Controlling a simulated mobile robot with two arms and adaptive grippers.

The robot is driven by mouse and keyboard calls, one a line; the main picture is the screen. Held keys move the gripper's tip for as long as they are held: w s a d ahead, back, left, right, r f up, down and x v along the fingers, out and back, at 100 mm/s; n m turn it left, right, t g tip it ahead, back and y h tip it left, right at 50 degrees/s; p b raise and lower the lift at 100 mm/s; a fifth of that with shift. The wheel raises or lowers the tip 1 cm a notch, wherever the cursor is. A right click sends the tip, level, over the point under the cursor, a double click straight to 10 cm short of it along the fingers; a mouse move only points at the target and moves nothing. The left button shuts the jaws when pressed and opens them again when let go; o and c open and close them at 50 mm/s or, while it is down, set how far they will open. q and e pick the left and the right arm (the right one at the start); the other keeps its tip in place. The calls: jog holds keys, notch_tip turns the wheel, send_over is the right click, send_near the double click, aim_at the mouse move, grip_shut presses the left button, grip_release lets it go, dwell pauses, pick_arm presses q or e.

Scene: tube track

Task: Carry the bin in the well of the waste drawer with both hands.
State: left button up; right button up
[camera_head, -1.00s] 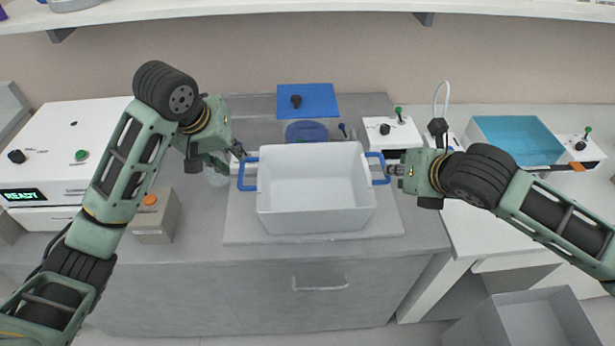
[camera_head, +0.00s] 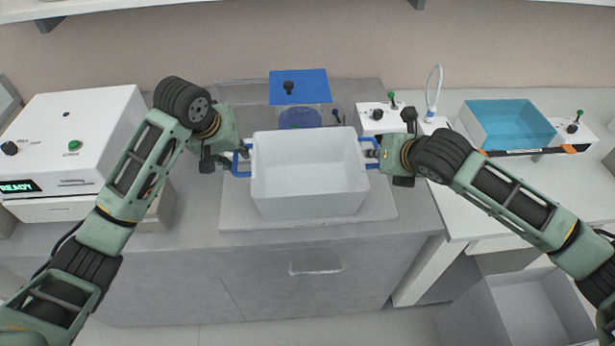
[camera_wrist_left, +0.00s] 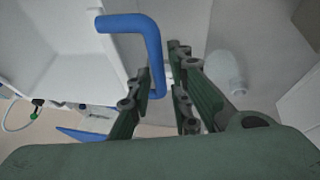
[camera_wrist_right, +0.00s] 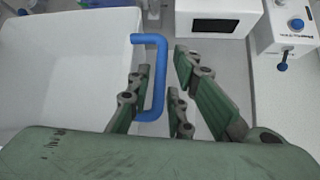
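A white open bin (camera_head: 310,190) with a blue handle at each end stands on a grey mat on the counter. It is empty. My left gripper (camera_head: 238,150) is at the left handle; in the left wrist view its fingers (camera_wrist_left: 160,75) stand apart on either side of the blue bar (camera_wrist_left: 153,40), with small gaps. My right gripper (camera_head: 378,153) is at the right handle; in the right wrist view its fingers (camera_wrist_right: 160,90) also stand apart around the bar (camera_wrist_right: 159,75). An open grey drawer or box (camera_head: 530,310), perhaps the waste drawer, is low at the right.
A white machine with a READY display (camera_head: 75,145) stands at the left. A blue-lidded container (camera_head: 298,88) is behind the bin. Small white devices (camera_head: 382,118) and a blue tray (camera_head: 510,125) are at the right. A shelf (camera_head: 200,8) runs above.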

pick_arm(q)
jog(key=shift+w+f, duration=0.1)
jog(key=shift+f, duration=0.1)
pick_arm(e)
jog(key=shift+w+a+f, duration=0.1)
jog(key=shift+w+f, duration=0.05)
jog(key=shift+f, duration=0.05)
pick_arm(q)
grip_shut()
pick_arm(e)
grip_shut()
jog(key=shift+r, duration=0.1)
